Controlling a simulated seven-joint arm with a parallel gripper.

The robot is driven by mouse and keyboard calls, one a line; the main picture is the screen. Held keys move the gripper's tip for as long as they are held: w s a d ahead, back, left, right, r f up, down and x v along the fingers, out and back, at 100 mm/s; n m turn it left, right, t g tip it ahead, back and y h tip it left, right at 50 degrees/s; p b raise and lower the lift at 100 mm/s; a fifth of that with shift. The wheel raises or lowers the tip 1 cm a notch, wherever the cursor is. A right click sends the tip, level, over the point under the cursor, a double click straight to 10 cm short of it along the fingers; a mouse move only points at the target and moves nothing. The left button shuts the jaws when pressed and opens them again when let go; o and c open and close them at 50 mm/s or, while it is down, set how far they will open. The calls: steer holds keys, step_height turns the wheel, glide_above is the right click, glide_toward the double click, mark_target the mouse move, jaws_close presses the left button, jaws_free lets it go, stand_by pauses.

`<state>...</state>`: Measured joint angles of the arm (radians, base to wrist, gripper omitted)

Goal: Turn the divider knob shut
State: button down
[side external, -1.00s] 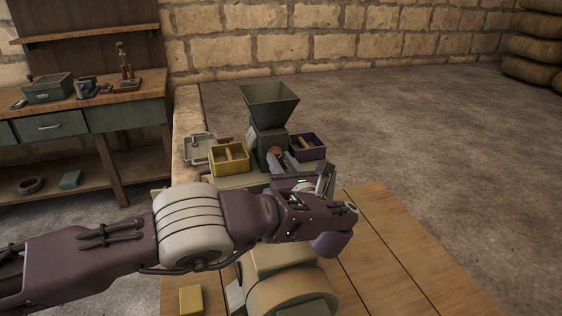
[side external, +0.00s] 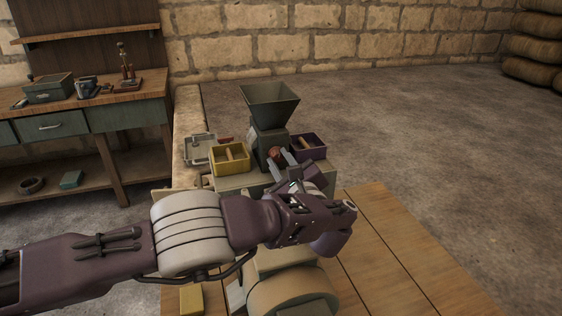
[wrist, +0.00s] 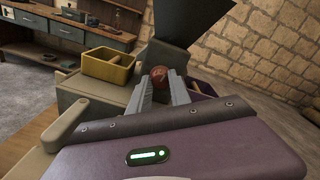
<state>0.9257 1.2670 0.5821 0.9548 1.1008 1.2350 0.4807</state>
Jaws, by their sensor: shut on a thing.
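The divider knob (side external: 274,153) is a small reddish-brown knob on the front of the grey-green hopper machine (side external: 268,105). In the wrist view the knob (wrist: 160,74) sits between the tips of two grey fingers. My gripper (side external: 275,156) reaches toward the machine from the front and is shut on the knob. The wrist view shows the fingers (wrist: 161,81) on either side of it. The knob's shaft and lower part are hidden by the fingers, and its exact angle cannot be told.
A yellow bin (side external: 230,158) stands left of the machine and a purple bin (side external: 308,147) stands right, both close to my fingers. A metal tray (side external: 198,149) lies farther left. A large drum (side external: 293,295) and a yellow block (side external: 191,300) are below my arm.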

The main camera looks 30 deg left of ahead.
steer(key=shift+f+n, duration=0.1)
steer(key=shift+n, duration=0.9)
steer(key=c, duration=1.2)
jaws_free()
steer(key=v, duration=0.7)
steer(key=shift+d, duration=0.1)
